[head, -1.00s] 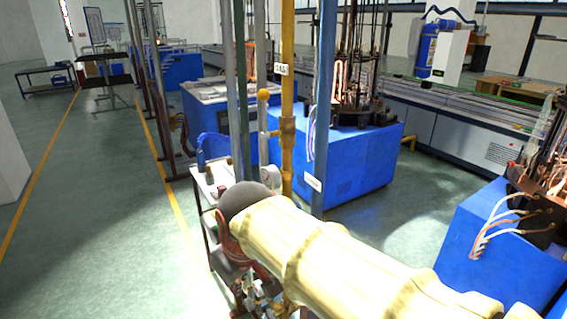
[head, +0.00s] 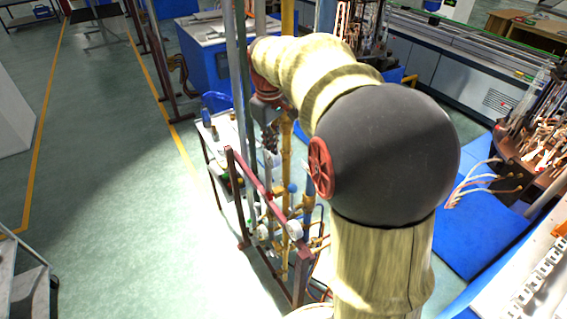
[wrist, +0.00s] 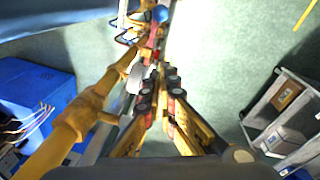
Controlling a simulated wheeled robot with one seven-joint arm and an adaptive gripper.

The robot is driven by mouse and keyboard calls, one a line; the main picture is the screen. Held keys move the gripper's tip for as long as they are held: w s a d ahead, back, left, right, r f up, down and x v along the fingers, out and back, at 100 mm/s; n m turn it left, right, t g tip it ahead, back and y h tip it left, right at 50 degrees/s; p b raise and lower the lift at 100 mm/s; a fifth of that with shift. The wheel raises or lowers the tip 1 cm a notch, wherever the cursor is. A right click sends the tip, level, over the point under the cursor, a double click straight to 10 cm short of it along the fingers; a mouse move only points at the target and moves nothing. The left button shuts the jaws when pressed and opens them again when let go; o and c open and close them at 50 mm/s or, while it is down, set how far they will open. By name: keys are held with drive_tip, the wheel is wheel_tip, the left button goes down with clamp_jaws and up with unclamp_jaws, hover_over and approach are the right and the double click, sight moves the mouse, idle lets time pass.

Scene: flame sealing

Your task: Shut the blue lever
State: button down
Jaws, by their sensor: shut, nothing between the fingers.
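A blue ball knob (head: 292,187), which looks like the end of the blue lever, shows among the pipes of the valve rack in the head view. It also shows at the top of the wrist view (wrist: 160,14), beside a reddish bar. The lever's own arm is hard to make out. My gripper (head: 271,148) hangs down above the rack, higher than the knob and apart from it. In the wrist view my gripper (wrist: 164,72) has its fingers together and empty, pointing toward the pipes, with the knob beyond the tips.
A yellow pipe (wrist: 62,133) runs close to the left of the fingers in the wrist view. The dark red rack frame (head: 244,170) stands around the pipes. A shelf cart (wrist: 258,108) with boxes is to the right. Open green floor (head: 110,180) lies left of the rack.

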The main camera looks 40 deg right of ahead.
drive_tip(key=shift+f, duration=0.1)
idle(0.3)
wheel_tip(320, 180, down, 11)
drive_tip(key=s+d+p, duration=0.1)
drive_tip(key=s+p, duration=0.1)
drive_tip(key=shift+s+d, duration=0.25)
drive_tip(key=shift+s, duration=0.15)
idle(0.4)
drive_tip(key=shift+s+a+t+b, duration=0.1)
drive_tip(key=shift+s+t+b, duration=0.35)
drive_tip(key=shift+b, duration=0.25)
drive_tip(key=shift+s, duration=0.1)
